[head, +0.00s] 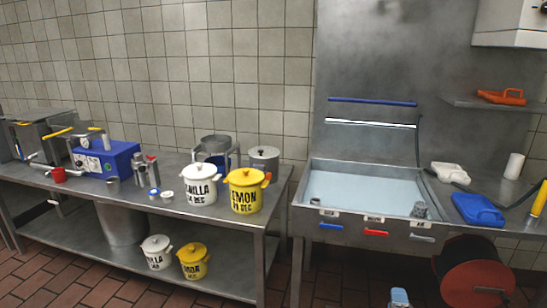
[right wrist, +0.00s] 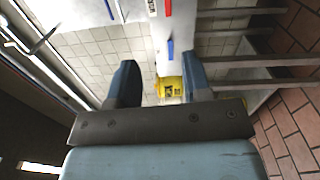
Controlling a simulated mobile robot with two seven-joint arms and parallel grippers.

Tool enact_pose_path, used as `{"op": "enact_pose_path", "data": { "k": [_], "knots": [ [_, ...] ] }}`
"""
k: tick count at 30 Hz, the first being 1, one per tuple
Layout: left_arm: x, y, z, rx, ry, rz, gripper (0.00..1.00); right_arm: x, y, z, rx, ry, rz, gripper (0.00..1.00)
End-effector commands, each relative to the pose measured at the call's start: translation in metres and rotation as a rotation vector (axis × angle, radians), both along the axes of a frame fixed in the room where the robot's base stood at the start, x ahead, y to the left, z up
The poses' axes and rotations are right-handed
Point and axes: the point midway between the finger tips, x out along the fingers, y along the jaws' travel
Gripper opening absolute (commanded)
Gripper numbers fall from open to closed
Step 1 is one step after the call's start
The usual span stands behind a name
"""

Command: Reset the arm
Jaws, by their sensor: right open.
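My right gripper (right wrist: 160,78) fills the lower middle of the right wrist view. Its two dark blue fingers stand wide apart with nothing held between them. A small yellow item with a dark label (right wrist: 171,88) shows between the fingers, farther off. In the head view only a small pale blue part of what looks like my right gripper (head: 399,298) shows at the bottom edge, in front of the sink unit and left of the red hose reel. My left gripper is in neither view.
A steel table (head: 225,220) on the left holds a white pot (head: 199,185), a yellow pot (head: 246,191) and a blue appliance (head: 106,160). A sink (head: 365,187) stands right of it. A red hose reel (head: 473,276) is at lower right.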

Motion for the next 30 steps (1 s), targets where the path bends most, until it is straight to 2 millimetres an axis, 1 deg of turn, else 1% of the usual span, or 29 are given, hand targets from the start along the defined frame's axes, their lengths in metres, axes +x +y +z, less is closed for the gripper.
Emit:
{"op": "enact_pose_path", "data": {
  "k": [1, 8, 12, 13, 15, 17, 20, 23, 24, 26, 27, 30],
  "knots": [
    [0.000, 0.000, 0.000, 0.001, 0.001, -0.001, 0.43, 0.000, -0.018, 0.003, -0.041, -0.002, -0.002, 0.45],
    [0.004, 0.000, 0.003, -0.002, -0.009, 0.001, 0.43, 0.000, -0.082, 0.016, -0.192, -0.001, -0.007, 0.45],
    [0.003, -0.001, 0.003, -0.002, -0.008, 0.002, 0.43, -0.001, -0.120, 0.028, -0.284, -0.001, -0.011, 0.45],
    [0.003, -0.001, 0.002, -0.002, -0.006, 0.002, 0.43, -0.011, -0.113, 0.016, -0.235, 0.025, 0.001, 0.45],
    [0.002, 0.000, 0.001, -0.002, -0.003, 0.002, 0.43, -0.030, -0.105, -0.003, -0.124, 0.076, 0.017, 0.45],
    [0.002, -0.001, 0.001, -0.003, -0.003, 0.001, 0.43, -0.046, -0.100, -0.017, -0.034, 0.117, 0.031, 0.45],
    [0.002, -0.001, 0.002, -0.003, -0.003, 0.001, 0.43, -0.077, -0.088, -0.039, 0.125, 0.192, 0.052, 0.45],
    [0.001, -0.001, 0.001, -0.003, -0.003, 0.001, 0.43, -0.112, -0.073, -0.061, 0.303, 0.274, 0.068, 0.45],
    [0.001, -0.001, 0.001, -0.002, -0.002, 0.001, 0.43, -0.128, -0.066, -0.069, 0.381, 0.309, 0.075, 0.45],
    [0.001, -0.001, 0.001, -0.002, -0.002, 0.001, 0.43, -0.152, -0.054, -0.080, 0.498, 0.362, 0.081, 0.45],
    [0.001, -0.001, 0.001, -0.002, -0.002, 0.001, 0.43, -0.168, -0.047, -0.085, 0.573, 0.395, 0.083, 0.45],
    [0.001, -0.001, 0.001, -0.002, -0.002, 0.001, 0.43, -0.205, -0.028, -0.094, 0.753, 0.472, 0.085, 0.45]
  ]
}}
